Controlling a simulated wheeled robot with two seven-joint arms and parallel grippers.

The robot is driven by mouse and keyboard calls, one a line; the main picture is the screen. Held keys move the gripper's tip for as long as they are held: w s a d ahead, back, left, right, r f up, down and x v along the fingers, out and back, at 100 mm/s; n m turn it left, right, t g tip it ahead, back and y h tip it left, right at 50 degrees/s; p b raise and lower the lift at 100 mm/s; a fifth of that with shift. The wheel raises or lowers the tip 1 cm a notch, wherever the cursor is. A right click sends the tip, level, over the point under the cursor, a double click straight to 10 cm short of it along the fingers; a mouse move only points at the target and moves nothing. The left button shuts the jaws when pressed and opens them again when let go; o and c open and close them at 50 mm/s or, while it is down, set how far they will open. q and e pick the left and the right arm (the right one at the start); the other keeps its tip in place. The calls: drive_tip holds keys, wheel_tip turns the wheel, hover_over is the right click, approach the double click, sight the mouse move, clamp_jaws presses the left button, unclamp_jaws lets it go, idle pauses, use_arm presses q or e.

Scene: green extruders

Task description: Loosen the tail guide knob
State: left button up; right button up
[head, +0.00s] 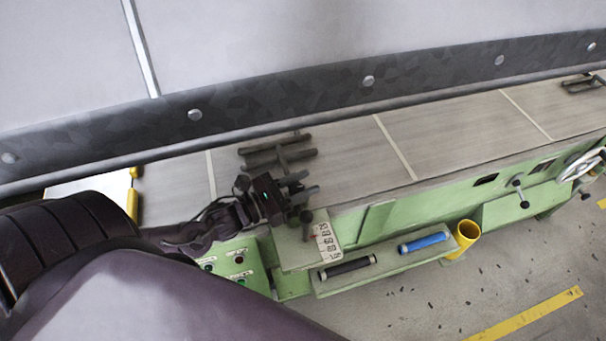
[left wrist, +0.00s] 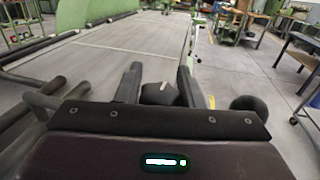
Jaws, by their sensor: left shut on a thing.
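My left gripper (head: 304,186) reaches in from the left over the near edge of the green machine. In the left wrist view its two dark fingers (left wrist: 158,86) stand on either side of a dark rounded knob (left wrist: 158,95), and they are shut on it. The knob is mostly hidden by the gripper body, and I cannot make it out clearly between the fingers in the head view. A black ball (left wrist: 248,104) shows right of the gripper in the left wrist view. My right gripper is not in view.
A grey machine bed (head: 350,165) runs to the right, with dark bars (head: 278,155) behind the gripper. A green shelf (head: 390,260) holds a black-handled tool (head: 347,268) and a blue-handled one (head: 422,243) near a yellow cup (head: 466,236). A button panel (head: 233,262) sits below my arm.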

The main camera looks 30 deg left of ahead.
sight(289, 193)
use_arm(q)
drive_tip(key=shift+n+t+y, duration=0.4)
drive_tip(key=shift+n+y, duration=0.1)
drive_tip(key=shift+y, duration=0.2)
drive_tip(key=shift+a, duration=0.1)
drive_tip(key=o, duration=0.7)
drive_tip(key=shift+b+v, duration=0.4)
drive_tip(key=shift+v, duration=3.55)
drive_tip(key=shift+f, duration=0.1)
